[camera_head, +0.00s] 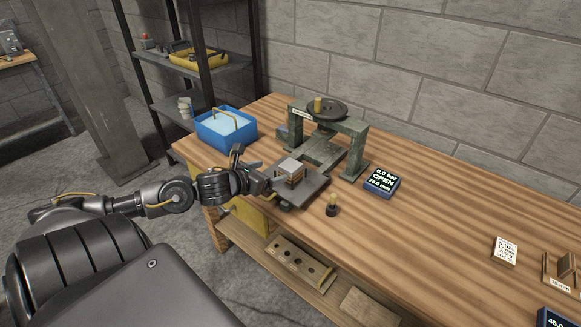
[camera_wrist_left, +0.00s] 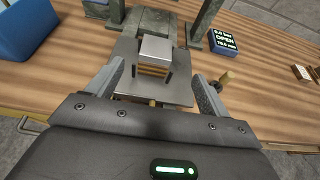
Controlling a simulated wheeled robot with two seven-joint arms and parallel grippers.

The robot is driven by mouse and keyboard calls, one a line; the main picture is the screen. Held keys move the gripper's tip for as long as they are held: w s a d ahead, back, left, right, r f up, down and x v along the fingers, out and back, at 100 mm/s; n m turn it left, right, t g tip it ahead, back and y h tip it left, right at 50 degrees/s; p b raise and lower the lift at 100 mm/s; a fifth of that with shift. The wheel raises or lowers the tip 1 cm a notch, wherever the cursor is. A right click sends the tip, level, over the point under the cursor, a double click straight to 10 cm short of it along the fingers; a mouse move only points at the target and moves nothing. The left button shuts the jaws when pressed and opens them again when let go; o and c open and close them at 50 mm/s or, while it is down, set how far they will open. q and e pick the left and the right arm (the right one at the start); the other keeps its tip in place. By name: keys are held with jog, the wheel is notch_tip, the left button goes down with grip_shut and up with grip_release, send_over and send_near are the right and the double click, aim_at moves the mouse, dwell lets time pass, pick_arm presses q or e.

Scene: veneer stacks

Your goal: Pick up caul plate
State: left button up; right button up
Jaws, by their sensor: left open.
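The caul plate appears to be the small light-grey square plate (camera_head: 291,165) on top of a wooden veneer stack (camera_head: 290,176). It also shows in the left wrist view (camera_wrist_left: 156,48), with the stack partly hidden beneath it. The stack stands on a dark grey flat plate (camera_head: 313,187) in front of the press. My left gripper (camera_head: 270,184) is at the near left side of the stack. In the left wrist view its fingers (camera_wrist_left: 158,74) are spread wide, with the stack beyond and between them; nothing is held. My right gripper is not in view.
A green press (camera_head: 357,139) with a black handwheel (camera_head: 327,110) stands behind the stack. A blue bin (camera_head: 214,138) is at left. A display reading OPEN (camera_head: 383,182) and a small knobbed object (camera_head: 332,207) are at right. The wooden bench (camera_head: 430,225) is mostly clear rightward.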

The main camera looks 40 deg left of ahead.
aim_at(291, 164)
pick_arm(q)
jog(key=p+x, duration=0.1)
jog(key=x, duration=0.3)
jog(key=shift+w, duration=0.15)
jog(key=shift+w+f, duration=0.3)
jog(key=shift+w, duration=0.2)
jog(key=shift+w+a+p, duration=0.15)
jog(key=shift+w+p, duration=0.2)
jog(key=shift+p, duration=0.1)
jog(key=p+x, duration=0.1)
jog(key=x, duration=0.2)
jog(key=shift+w+a+f, duration=0.2)
jog(key=shift+w+f+p, duration=0.25)
jog(key=shift+w+p, duration=0.1)
jog(key=shift+w, duration=0.1)
jog(key=c, duration=1.1)
